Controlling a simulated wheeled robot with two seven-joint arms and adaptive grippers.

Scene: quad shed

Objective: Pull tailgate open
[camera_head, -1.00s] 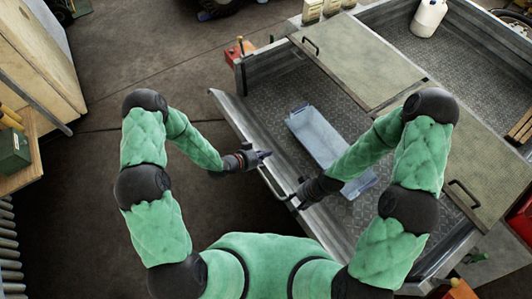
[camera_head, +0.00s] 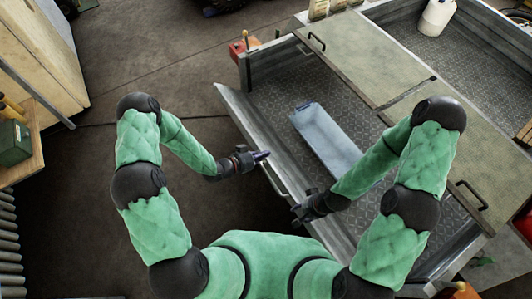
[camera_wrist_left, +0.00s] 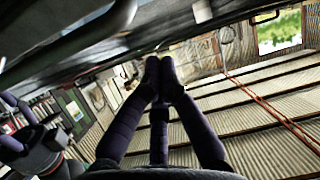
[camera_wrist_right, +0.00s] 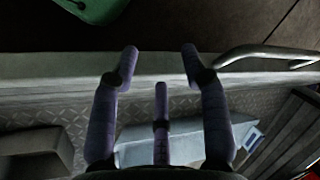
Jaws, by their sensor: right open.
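The tailgate (camera_head: 237,112) is a long grey metal panel on the near left side of the cargo bed, leaning outward from it. Its silver bar handle (camera_head: 273,180) shows between my grippers, and also right of the fingers in the right wrist view (camera_wrist_right: 265,54). My left gripper (camera_head: 264,156) is by the handle's upper end. Its fingertips meet in the left wrist view (camera_wrist_left: 158,66), with nothing visible between them. My right gripper (camera_head: 296,212) is open and empty past the handle's lower end, over the tailgate edge. Contact with the tailgate is unclear.
A blue-grey bin (camera_head: 325,137) lies on the bed floor (camera_head: 280,90). Green panels with handles (camera_head: 365,60) cover part of the bed, and a white jug (camera_head: 436,16) stands behind. Bare floor (camera_head: 150,75) lies left of the tailgate. A wooden bench (camera_head: 25,160) stands far left.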

